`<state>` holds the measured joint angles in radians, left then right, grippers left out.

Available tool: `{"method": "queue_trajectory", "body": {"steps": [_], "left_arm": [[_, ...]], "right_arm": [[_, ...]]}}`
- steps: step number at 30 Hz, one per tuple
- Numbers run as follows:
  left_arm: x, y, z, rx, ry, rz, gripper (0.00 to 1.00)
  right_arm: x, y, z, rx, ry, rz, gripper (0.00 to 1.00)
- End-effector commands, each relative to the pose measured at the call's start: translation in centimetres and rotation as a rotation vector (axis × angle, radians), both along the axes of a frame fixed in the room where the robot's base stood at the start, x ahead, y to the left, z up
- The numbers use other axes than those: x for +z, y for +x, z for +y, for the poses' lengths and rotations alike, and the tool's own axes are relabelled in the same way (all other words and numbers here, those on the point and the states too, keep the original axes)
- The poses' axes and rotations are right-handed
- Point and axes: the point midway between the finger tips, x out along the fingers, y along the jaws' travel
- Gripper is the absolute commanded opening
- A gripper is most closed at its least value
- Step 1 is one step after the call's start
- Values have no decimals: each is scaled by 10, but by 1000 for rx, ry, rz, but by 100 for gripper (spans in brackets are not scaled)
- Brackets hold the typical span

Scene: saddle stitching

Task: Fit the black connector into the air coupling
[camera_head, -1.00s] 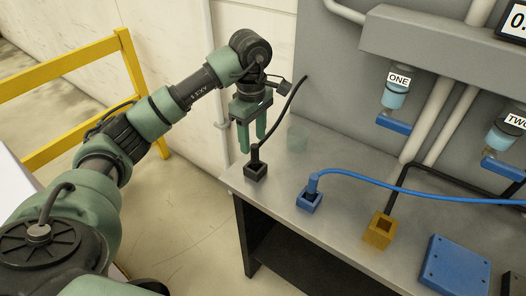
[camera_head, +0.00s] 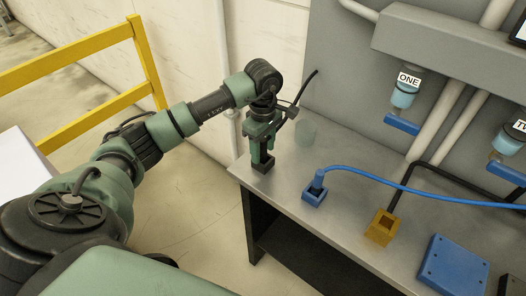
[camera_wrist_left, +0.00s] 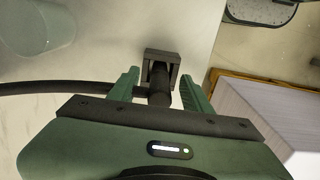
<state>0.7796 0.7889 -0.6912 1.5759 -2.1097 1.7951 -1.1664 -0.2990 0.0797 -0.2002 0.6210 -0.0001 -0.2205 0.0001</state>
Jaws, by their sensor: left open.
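The black connector (camera_wrist_left: 158,88) stands upright in a black square holder (camera_head: 264,164) at the near left corner of the metal bench, with a black cable running from it. My left gripper (camera_head: 262,152) is open and lowered over it. In the left wrist view the green fingers of the gripper (camera_wrist_left: 161,90) are on either side of the connector, with a gap on each side. The holder (camera_wrist_left: 163,56) shows just beyond the fingertips. I cannot tell which part is the air coupling. My right gripper is not in view.
A blue holder (camera_head: 313,197) with a blue hose and an orange holder (camera_head: 380,228) with a black cable stand to the right. A blue plate (camera_head: 452,262) lies further right. Units labelled ONE (camera_head: 405,95) and TWO (camera_head: 510,137) hang above.

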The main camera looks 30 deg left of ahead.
Motion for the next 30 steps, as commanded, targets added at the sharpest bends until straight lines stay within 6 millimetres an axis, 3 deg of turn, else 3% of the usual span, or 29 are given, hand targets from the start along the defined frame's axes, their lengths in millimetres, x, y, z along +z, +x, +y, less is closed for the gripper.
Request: {"method": "queue_trajectory", "body": {"steps": [2, 7, 20, 26, 30], "left_arm": [[0, 0, 0, 0, 0, 0, 46], [0, 0, 0, 0, 0, 0, 0], [6, 1, 0, 0, 1, -3, 0], [30, 1, 0, -1, 1, -6, 0], [60, 2, 0, 0, 1, -8, 0]], "right_arm": [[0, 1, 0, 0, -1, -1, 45], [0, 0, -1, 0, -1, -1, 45], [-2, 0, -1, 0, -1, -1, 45], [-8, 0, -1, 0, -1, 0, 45], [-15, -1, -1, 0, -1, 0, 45]]}}
